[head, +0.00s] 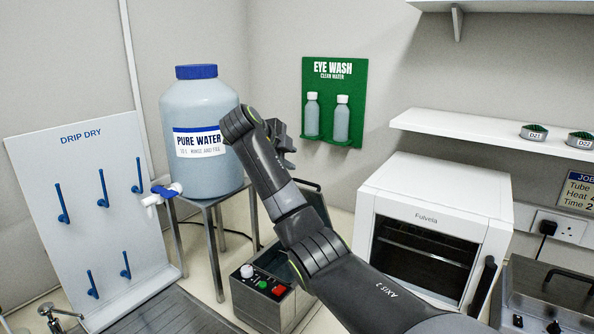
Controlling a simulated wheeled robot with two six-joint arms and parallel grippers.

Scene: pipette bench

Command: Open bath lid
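A metal box with a flat lid and a bar handle (558,277) stands at the right edge, cut off by the frame. Its lid looks shut; I take it to be the bath. My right gripper (284,143) is raised in front of the back wall, between the water container and the eye wash board, far to the left of that box. It is seen side-on and small, so I cannot tell whether it is open or shut. Nothing clear shows in it. My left gripper is not in view.
A grey unit with coloured buttons (262,284) stands partly behind my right arm. A white oven (435,212) stands between it and the metal box. A blue-capped water container (205,105) sits on a metal stand (215,258). A shelf (490,133) hangs above the oven.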

